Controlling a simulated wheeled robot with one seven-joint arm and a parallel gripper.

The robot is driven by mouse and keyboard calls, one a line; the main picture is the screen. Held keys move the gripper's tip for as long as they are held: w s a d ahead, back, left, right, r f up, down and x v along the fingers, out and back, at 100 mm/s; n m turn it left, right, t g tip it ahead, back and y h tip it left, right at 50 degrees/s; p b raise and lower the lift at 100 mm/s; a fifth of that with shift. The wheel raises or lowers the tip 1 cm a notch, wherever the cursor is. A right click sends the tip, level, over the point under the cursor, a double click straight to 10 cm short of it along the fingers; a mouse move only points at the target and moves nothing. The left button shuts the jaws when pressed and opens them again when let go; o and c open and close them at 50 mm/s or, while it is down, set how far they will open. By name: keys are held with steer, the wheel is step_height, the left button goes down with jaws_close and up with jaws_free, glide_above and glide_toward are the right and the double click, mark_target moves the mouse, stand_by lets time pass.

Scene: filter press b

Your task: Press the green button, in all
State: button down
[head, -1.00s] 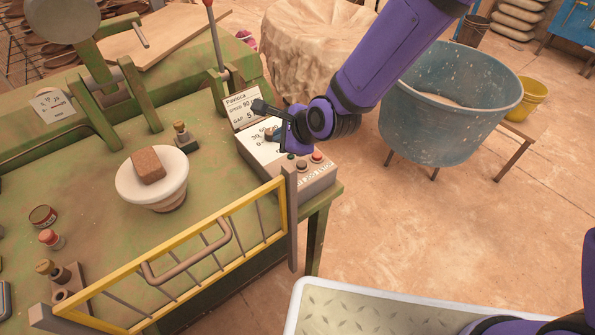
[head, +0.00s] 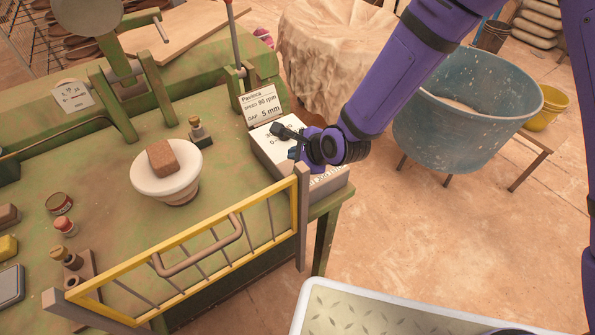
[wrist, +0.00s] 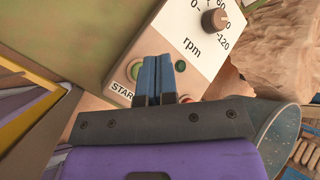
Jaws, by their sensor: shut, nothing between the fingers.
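The control box (head: 327,184) stands at the right end of the green machine table. In the wrist view, a green button (wrist: 135,70) in a pale ring sits beside a partly covered "START" label (wrist: 121,90). A second, small green round part (wrist: 180,66) shows just right of the fingers. My gripper (wrist: 159,58) is shut and empty, its blue fingertips over the panel between these two green parts. I cannot tell whether the fingertips touch the panel. In the head view, my gripper (head: 296,152) hides the buttons.
A dark rpm knob (wrist: 215,21) is on the panel, beyond the fingertips. A yellow-framed guard (head: 190,235) stands in front of the table. A blue tub (head: 460,115) stands right.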

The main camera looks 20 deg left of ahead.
steer(key=shift+f, duration=1.6)
